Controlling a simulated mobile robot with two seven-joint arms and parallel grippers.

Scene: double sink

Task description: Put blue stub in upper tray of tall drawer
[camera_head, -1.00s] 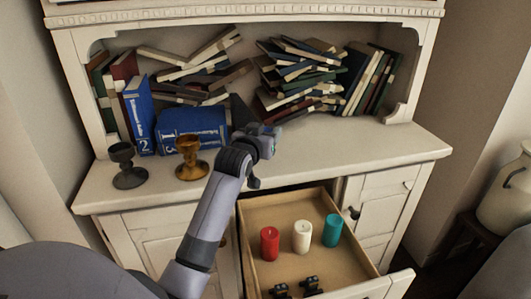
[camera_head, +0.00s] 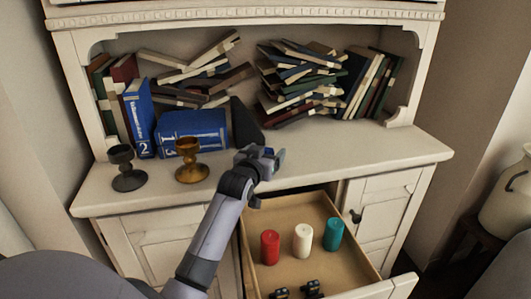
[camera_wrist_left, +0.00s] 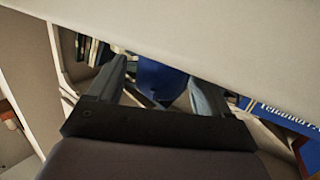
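The closest match to the blue stub is a short teal-blue candle (camera_head: 333,234), upright in the open drawer (camera_head: 345,266) of the cabinet, right of a white and a red one. My left gripper (camera_head: 277,160) is above the drawer's back left, in front of the shelf and apart from the candle. In the left wrist view its fingers (camera_wrist_left: 160,80) stand apart. A dark blue rounded shape (camera_wrist_left: 159,82) shows between them; I cannot tell what it is. No separate upper tray can be made out.
A white candle (camera_head: 302,241) and a red candle (camera_head: 270,247) stand in the drawer. Two goblets, dark (camera_head: 126,169) and bronze (camera_head: 191,161), are on the cabinet top (camera_head: 365,152). Books fill the shelf. The top's right side is clear.

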